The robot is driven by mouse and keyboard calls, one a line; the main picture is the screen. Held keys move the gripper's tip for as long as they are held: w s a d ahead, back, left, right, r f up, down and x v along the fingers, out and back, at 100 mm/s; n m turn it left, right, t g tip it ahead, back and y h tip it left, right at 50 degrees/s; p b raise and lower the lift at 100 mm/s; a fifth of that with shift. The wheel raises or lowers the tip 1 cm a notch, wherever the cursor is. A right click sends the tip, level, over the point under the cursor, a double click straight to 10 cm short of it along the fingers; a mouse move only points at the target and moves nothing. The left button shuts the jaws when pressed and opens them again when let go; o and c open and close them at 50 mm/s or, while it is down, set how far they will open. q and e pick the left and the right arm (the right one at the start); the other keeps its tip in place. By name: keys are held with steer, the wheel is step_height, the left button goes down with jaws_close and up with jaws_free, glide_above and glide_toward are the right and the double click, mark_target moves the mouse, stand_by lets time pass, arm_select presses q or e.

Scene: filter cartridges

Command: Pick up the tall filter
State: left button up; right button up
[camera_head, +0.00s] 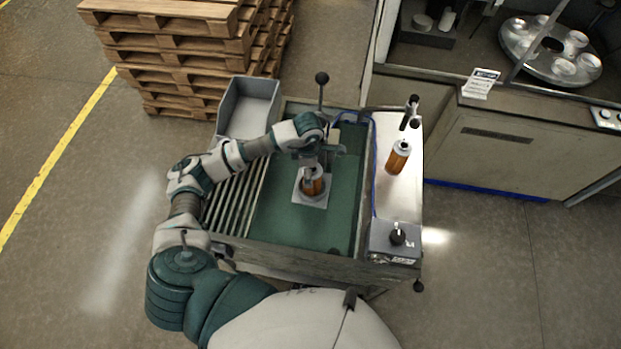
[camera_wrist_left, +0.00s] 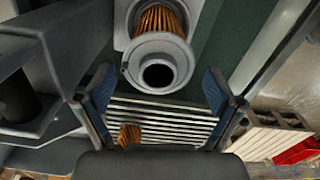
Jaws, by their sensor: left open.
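An orange pleated filter (camera_head: 313,185) with a grey cap stands on a grey square plate (camera_head: 300,197) on the green work surface. In the left wrist view its grey open-ended cap (camera_wrist_left: 158,74) and pleats show ahead, between the fingers' directions. A second orange filter (camera_head: 398,158) with a grey cap stands on the pale side panel to the right. I cannot tell for sure which is taller. My right gripper is not in view.
A roller rack (camera_head: 232,200) and an empty grey bin (camera_head: 250,105) lie left of the green surface. Stacked pallets (camera_head: 180,50) are at the back left. The front green surface is clear.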

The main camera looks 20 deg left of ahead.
arm_select(q)
steer(key=f, duration=0.1)
steer(key=d+f, duration=0.1)
steer(key=f, duration=0.2)
steer(key=shift+w+d+f+p, duration=0.25)
steer(key=shift+w+d+p, duration=0.05)
steer(key=shift+w+p, duration=0.1)
steer(key=shift+f, duration=0.15)
steer(key=shift+a, duration=0.35)
steer(key=c, duration=1.1)
steer(key=shift+d, duration=0.2)
steer(key=shift+c, duration=0.4)
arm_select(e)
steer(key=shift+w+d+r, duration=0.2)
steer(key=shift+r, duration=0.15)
